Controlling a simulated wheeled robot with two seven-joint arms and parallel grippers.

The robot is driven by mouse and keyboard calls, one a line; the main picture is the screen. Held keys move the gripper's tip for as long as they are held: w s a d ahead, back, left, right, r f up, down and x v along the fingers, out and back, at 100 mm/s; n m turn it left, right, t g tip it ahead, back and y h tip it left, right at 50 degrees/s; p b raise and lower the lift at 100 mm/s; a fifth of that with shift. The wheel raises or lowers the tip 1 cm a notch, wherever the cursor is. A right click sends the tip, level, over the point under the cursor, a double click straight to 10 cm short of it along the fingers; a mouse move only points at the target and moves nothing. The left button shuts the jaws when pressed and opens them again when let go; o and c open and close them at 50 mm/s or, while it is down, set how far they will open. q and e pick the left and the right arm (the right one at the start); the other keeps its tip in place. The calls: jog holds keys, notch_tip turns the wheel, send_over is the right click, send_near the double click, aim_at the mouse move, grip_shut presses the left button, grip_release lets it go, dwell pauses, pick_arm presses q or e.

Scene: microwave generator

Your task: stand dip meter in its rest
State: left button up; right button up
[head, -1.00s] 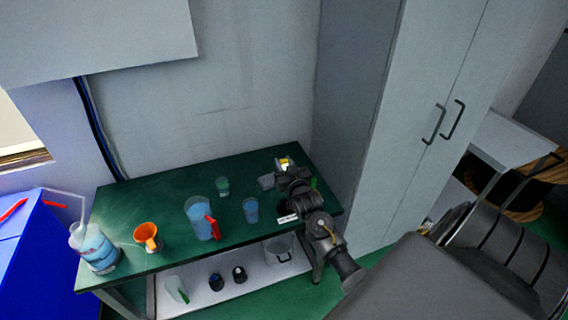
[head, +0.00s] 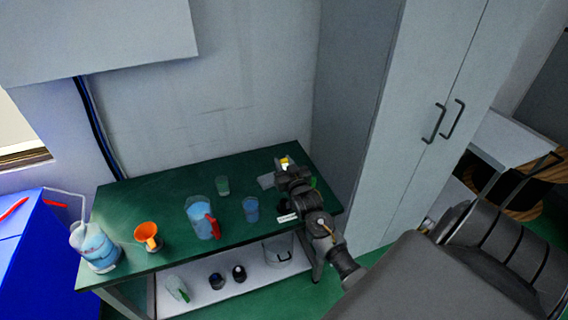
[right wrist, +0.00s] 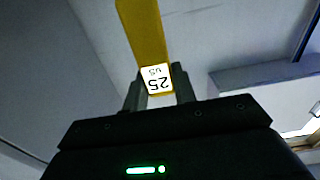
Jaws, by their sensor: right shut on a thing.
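The yellow dip meter (right wrist: 143,30), with a white display reading 25, is between the two fingers of my right gripper (right wrist: 157,82) in the right wrist view. In the head view only a small yellow patch of the meter (head: 285,161) shows at the gripper, over the back right of the green table. The gripper is shut on the meter. A small grey object (head: 266,181) lies just left of the gripper; I cannot tell if it is the rest. My arm hides part of that table corner. My left gripper is not in view.
The green table (head: 160,195) holds a blue-filled jug (head: 199,222) with a red handle, an orange cup (head: 147,236), a wash bottle (head: 94,248) and small beakers (head: 251,209). A white label (head: 287,217) lies near my arm. A grey cabinet (head: 400,110) stands right.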

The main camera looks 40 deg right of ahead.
jog(key=shift+f+b, duration=3.5)
jog(key=shift+f, duration=1.55)
jog(key=o, duration=1.1)
jog(key=shift+r, duration=0.1)
jog(key=shift+c, duration=0.2)
jog(key=shift+s, duration=0.1)
jog(key=b+v, duration=0.2)
jog(key=v, duration=0.8)
jog(key=shift+s+a, duration=0.25)
jog(key=shift+s, duration=0.05)
